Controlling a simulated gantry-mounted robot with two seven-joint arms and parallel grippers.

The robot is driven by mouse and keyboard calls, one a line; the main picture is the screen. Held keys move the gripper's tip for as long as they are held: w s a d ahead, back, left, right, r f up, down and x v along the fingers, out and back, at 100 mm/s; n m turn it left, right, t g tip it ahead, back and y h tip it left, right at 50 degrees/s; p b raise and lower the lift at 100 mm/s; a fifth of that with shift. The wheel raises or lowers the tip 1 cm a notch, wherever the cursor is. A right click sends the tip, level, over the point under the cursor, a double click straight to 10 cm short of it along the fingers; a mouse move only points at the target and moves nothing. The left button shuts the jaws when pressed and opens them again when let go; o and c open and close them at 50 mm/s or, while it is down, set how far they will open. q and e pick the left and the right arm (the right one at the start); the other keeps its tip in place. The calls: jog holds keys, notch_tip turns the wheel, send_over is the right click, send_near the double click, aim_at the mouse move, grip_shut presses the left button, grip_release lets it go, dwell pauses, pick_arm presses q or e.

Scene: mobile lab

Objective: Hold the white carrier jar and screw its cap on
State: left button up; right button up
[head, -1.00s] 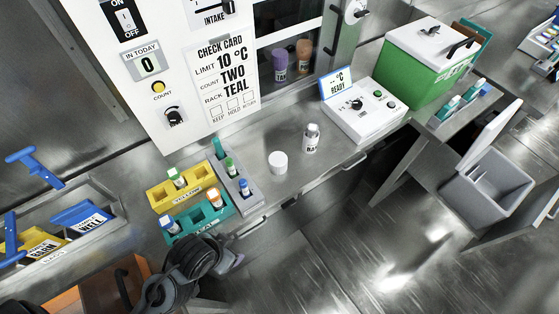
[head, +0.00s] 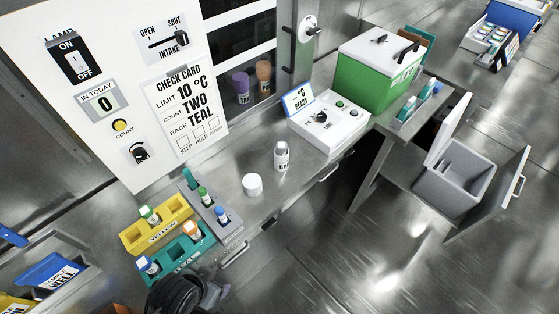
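The white carrier jar (head: 281,156) stands upright on the steel counter, with a dark-lettered label on its side. Its top looks uncapped, though it is small in view. The white cap (head: 252,185) sits on the counter to the left of and nearer than the jar, apart from it. A dark part of my arm shows at the bottom edge, below the teal rack. Its fingertips cannot be made out. No gripper is near the jar or cap.
A yellow rack (head: 130,238), a teal rack (head: 207,240) and a grey rack (head: 229,230) hold small vials left of the cap. A white reader box (head: 322,143) and a green cooler (head: 365,85) stand to the right. Counter around the jar is clear.

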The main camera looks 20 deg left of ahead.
dwell(0.4)
jog(key=o, duration=1)
jog(key=shift+a, duration=0.15)
pick_arm(q)
jog(key=o, duration=0.4)
jog(key=shift+w, duration=0.1)
